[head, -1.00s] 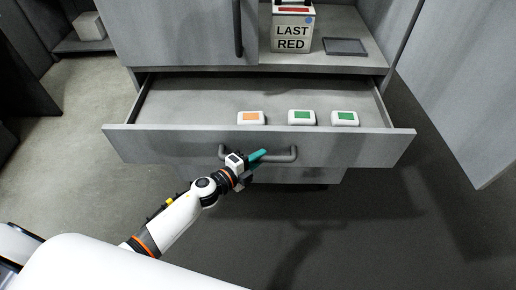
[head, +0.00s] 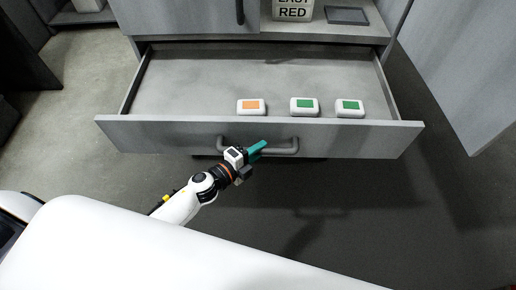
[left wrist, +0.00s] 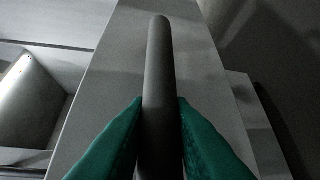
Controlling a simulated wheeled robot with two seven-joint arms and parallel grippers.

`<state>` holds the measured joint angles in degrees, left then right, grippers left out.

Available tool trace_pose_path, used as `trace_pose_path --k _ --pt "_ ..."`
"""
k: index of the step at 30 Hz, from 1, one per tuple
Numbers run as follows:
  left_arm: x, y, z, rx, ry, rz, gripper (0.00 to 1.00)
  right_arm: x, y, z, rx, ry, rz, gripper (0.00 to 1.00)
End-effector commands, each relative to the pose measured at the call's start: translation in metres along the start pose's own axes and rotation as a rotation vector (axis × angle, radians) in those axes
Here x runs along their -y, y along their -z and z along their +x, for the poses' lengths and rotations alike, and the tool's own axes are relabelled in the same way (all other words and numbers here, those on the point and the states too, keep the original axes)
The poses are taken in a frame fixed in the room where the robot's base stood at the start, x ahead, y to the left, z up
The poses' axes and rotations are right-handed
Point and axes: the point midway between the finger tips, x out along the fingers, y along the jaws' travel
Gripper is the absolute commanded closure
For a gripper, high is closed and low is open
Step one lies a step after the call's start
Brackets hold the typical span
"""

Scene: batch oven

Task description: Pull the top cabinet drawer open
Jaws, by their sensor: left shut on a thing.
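The top cabinet drawer (head: 170,133) is pulled well out, and its grey floor shows in the head view. Its grey bar handle (head: 284,150) runs along the front panel. My left gripper (head: 256,150) is shut on the handle, a little left of its middle. In the left wrist view the green fingers (left wrist: 160,140) lie on both sides of the handle bar (left wrist: 160,80). My right gripper is not in view.
Inside the drawer lie one white box with an orange top (head: 251,107) and two with green tops (head: 304,107) (head: 349,108). A cabinet door (head: 465,70) stands open at the right.

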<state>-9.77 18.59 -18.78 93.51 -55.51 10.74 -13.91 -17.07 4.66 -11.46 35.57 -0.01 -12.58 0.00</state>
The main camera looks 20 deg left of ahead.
Motion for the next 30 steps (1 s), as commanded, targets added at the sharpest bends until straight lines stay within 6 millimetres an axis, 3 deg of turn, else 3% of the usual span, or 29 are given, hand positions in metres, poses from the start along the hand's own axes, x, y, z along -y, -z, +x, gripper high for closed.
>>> trace_pose_path --k 1,2,5,17,30 --pt "0.001 0.0 0.0 0.0 0.002 -0.001 1.0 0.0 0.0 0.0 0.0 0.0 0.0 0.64" --pt "0.001 0.0 0.0 0.0 0.002 -0.001 0.75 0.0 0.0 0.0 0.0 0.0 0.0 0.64" --pt "0.001 0.0 0.0 0.0 0.002 -0.001 0.59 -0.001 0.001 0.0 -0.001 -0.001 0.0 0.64" --pt "0.002 0.001 -0.008 -0.001 0.002 -0.001 0.59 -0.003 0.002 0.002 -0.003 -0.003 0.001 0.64" --pt "0.004 0.0 -0.094 0.0 0.005 -0.001 0.59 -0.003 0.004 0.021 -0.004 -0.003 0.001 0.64"
